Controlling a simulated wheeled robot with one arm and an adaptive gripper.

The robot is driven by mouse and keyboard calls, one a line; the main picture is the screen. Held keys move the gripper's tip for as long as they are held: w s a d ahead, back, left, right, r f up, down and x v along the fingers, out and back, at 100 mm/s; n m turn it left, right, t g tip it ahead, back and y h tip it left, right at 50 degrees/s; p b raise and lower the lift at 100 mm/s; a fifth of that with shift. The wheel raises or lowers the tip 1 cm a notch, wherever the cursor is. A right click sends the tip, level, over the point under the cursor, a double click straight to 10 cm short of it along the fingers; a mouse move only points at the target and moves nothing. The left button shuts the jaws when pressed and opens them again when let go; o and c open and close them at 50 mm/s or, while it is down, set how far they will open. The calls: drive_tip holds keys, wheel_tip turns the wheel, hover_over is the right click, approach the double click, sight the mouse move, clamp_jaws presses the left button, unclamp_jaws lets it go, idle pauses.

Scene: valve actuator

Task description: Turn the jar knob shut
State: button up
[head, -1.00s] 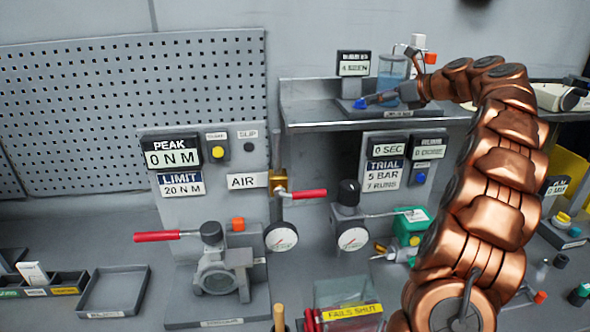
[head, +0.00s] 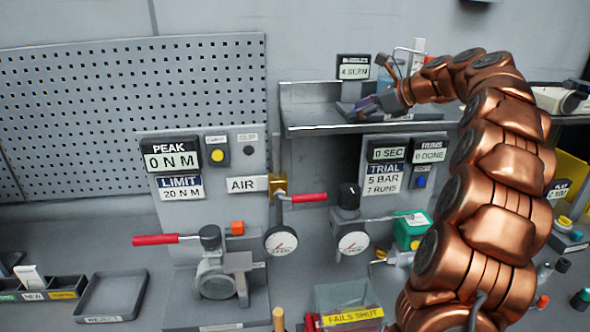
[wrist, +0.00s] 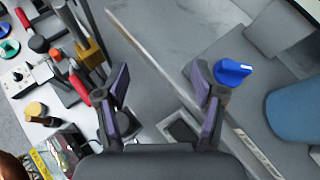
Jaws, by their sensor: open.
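The jar knob (wrist: 232,70) is a blue round knob with a raised grip and a white mark, on a grey plate on the shelf. The blue jar (wrist: 298,108) stands to its right, partly cut off in the wrist view. My gripper (wrist: 160,72) is open and empty, its two purple-padded fingers spread. The knob lies outside the gap, just right of the right fingertip. In the head view my gripper (head: 366,105) is over the shelf, and it and my arm hide the knob and most of the jar.
The grey shelf (head: 320,118) has a front edge under my gripper. A small display (head: 354,67) stands behind. Below are a trial panel (head: 385,178), a red-handled air valve (head: 305,198), gauges and a "fails shut" bin (head: 350,315).

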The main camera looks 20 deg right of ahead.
drive_tip(key=s+a+f+n+g, duration=0.1)
drive_tip(key=s+a+f+n, duration=0.1)
drive_tip(key=a, duration=0.5)
drive_tip(key=s+a+f+n+g, duration=0.2)
drive_tip(key=s+a+f+n, duration=0.1)
drive_tip(key=a, duration=0.4)
drive_tip(key=s+a+f+n+g, duration=0.2)
drive_tip(key=s+a+f+n, duration=0.1)
drive_tip(key=a, duration=0.4)
drive_tip(key=shift+s+f+n, duration=0.15)
drive_tip(key=shift+s+n, duration=0.15)
drive_tip(key=shift+n, duration=0.6)
